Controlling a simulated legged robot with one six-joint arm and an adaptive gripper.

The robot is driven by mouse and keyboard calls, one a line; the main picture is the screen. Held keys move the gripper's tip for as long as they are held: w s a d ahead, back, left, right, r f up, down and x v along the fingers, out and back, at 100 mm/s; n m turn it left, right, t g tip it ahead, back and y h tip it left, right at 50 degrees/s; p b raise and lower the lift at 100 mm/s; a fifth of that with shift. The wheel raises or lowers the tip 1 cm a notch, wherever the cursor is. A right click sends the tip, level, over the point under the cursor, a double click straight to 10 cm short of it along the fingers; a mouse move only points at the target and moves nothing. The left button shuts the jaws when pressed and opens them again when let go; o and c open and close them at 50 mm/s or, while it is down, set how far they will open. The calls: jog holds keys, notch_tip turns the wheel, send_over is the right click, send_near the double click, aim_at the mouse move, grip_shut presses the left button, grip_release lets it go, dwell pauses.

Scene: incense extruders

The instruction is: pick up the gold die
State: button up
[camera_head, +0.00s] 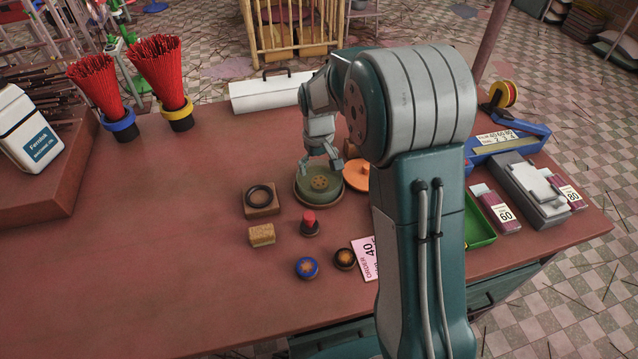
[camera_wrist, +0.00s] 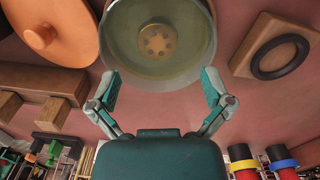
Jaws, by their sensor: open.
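The gold die (camera_wrist: 158,42) is a small round gold disc with several holes. It lies inside a round green dish (camera_wrist: 118,48), seen from above in the wrist view. In the head view the die (camera_head: 320,183) is a small brownish disc in the middle of the green dish (camera_head: 302,188). My gripper (camera_wrist: 160,76) is open and empty, its two fingers spread wide on either side below the die in the wrist view. In the head view my gripper (camera_head: 320,163) hangs over the far side of the dish. The height of its tips above the die is hard to tell.
An orange lid (camera_head: 357,175) stands close right of the dish. A wooden block with a black ring (camera_head: 261,198), a tan block (camera_head: 262,235), a red-topped piece (camera_head: 310,222) and a blue-rimmed disc (camera_head: 307,267) sit nearer. The table's left front is clear.

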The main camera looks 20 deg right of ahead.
aim_at(319, 181)
notch_tip(319, 181, down, 6)
jog(key=shift+d+r, duration=0.1)
jog(key=shift+r, duration=0.05)
jog(key=c, duration=1.4)
